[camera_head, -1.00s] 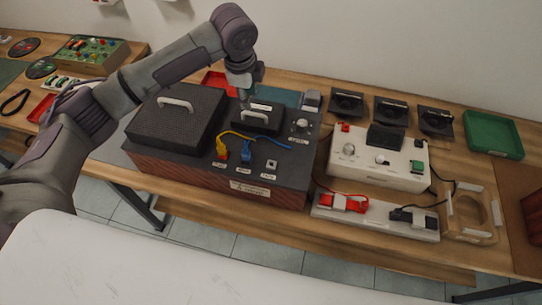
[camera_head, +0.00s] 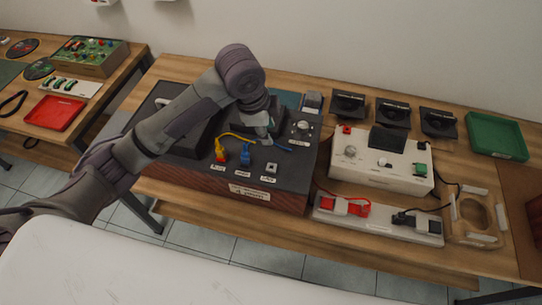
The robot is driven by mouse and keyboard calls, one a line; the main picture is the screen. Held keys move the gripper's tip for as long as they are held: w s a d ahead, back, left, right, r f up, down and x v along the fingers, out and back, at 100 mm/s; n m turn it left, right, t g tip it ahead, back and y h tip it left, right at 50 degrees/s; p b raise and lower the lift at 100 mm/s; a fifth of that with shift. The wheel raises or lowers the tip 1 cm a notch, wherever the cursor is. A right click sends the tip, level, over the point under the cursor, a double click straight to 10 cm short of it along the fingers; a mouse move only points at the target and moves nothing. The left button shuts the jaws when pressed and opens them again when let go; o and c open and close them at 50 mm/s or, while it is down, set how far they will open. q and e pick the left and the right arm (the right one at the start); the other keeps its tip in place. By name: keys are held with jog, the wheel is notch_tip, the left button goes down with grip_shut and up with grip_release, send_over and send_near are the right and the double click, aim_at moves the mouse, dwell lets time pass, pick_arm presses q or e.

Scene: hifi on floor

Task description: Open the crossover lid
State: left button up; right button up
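The speaker-like box (camera_head: 230,185) with a dark top and reddish-brown front stands on the wooden bench. A small dark raised lid (camera_head: 240,122) on its top, seemingly the crossover lid, is mostly hidden behind my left arm; its handle cannot be seen. A larger dark lid (camera_head: 146,116) with a pale handle lies closed to the left, partly covered by the arm. My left gripper (camera_head: 266,132) points down over the small lid's area, near the yellow and blue cables; its finger opening is not clear. My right gripper is not in view.
Yellow (camera_head: 220,150) and blue (camera_head: 245,154) plugs and a metal knob (camera_head: 303,126) are on the box top. A white control unit (camera_head: 380,160) and a power strip (camera_head: 375,218) stand to the right. A green tray (camera_head: 496,135) is at the far right, a red tray (camera_head: 55,113) at the left.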

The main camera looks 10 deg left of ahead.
pick_arm(q)
jog(key=shift+n+h, duration=0.5)
jog(key=shift+n, duration=0.4)
jog(key=s+f, duration=0.1)
jog(key=s+d+f, duration=0.2)
jog(key=s+f, duration=0.1)
jog(key=shift+s+d+f+n, duration=0.1)
jog(key=shift+s+f+n, duration=0.2)
jog(key=shift+s, duration=0.15)
